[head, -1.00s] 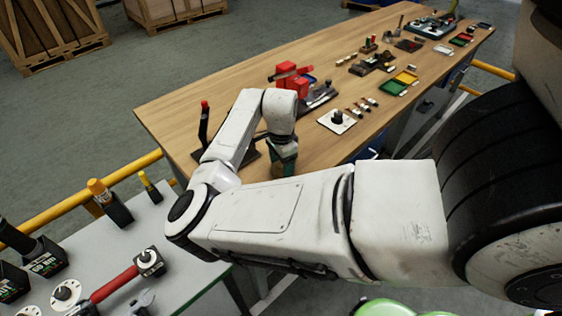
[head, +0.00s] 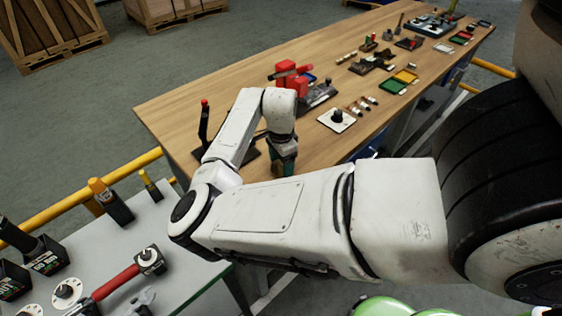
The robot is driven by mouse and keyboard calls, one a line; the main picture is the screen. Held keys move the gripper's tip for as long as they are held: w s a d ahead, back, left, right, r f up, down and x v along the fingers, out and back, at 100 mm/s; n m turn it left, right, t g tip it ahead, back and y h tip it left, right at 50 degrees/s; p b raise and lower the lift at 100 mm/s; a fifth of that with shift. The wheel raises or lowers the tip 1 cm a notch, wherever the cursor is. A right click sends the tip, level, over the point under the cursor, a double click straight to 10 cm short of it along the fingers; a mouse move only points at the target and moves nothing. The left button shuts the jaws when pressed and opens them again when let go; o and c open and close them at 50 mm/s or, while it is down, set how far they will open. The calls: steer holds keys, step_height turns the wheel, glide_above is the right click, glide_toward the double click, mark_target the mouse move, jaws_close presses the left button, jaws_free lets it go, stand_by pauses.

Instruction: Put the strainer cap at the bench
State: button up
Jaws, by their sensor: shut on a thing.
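The wooden bench (head: 200,97) runs from the centre to the upper right. My gripper (head: 283,168) hangs at the end of my bent white arm, over the near-left part of the bench top. It is small, dark and partly covered by my forearm. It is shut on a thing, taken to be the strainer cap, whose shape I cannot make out. Whether that thing touches the bench top is hidden.
A black stand with a red-tipped lever (head: 204,125) is left of my gripper; a red vise-like tool (head: 291,80) is behind it. A white plate with a black knob (head: 337,119) is to the right. A grey table (head: 175,235) with tools fills the lower left.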

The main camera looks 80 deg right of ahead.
steer(key=shift+f, duration=0.3)
steer(key=o, duration=1.4)
steer(key=shift+r+p, duration=2.95)
steer(key=shift+r, duration=0.55)
